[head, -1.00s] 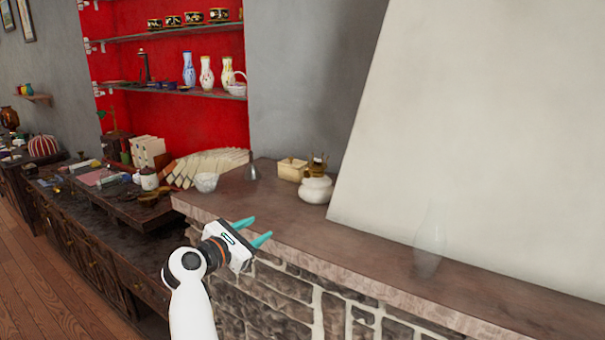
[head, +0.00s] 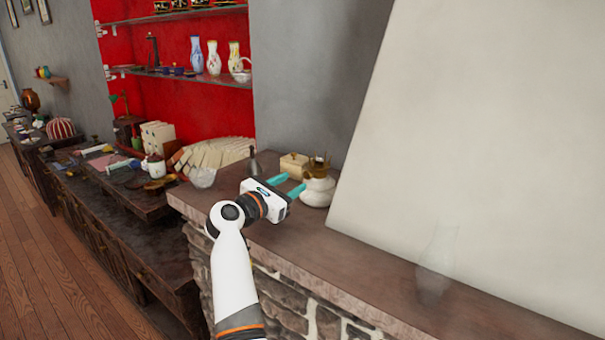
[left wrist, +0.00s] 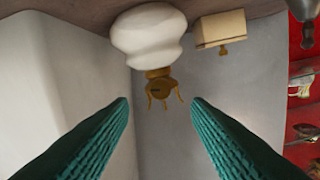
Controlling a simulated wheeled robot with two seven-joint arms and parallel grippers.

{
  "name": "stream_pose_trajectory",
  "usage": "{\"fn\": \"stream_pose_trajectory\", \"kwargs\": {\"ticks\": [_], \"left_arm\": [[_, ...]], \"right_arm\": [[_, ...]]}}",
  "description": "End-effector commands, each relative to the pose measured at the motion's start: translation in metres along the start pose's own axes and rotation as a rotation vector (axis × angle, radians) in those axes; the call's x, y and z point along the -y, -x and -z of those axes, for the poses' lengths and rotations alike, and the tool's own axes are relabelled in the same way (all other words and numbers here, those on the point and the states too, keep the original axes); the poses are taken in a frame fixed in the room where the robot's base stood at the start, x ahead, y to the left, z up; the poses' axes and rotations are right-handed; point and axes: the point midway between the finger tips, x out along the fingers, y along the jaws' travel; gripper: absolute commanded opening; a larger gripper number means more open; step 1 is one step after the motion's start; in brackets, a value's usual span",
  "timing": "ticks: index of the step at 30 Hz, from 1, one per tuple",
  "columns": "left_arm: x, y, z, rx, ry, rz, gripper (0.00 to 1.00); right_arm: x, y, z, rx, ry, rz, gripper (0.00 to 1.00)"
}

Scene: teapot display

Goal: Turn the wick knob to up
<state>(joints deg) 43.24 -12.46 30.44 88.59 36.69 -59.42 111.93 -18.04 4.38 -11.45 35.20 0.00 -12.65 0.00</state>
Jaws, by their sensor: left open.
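A white round lamp base (head: 316,191) with a brass burner (head: 319,167) on top stands on the stone mantel (head: 330,250) beside the slanted pale chimney breast. In the left wrist view the lamp base (left wrist: 148,35) appears upside down, with the brass burner (left wrist: 158,86) pointing down between my fingers. The wick knob is too small to make out surely against the burner. My left gripper (head: 293,184) is open and empty, its teal fingertips just left of and in front of the lamp. The left wrist view shows the fingertips (left wrist: 159,102) on either side of the burner, apparently apart from it. My right gripper is not in view.
A cream box (head: 293,165) stands close behind-left of the lamp. A small grey funnel-like object (head: 254,166) and a glass bowl (head: 203,178) are further left. A clear glass chimney (head: 437,263) stands on the mantel at right. The mantel between is clear.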

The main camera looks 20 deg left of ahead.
Motion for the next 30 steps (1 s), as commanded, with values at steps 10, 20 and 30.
{"fn": "stream_pose_trajectory", "kwargs": {"ticks": [10, 20, 30], "left_arm": [[0.000, -0.045, 0.001, 0.000, -0.002, -0.001, 0.44], [0.000, -0.053, 0.000, 0.001, -0.002, 0.001, 0.44], [0.000, -0.052, 0.000, 0.000, -0.002, 0.001, 0.06]], "right_arm": [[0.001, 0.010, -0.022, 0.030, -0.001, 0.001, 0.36], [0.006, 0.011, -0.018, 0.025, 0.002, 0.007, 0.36], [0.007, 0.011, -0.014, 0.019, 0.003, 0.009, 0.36]]}}
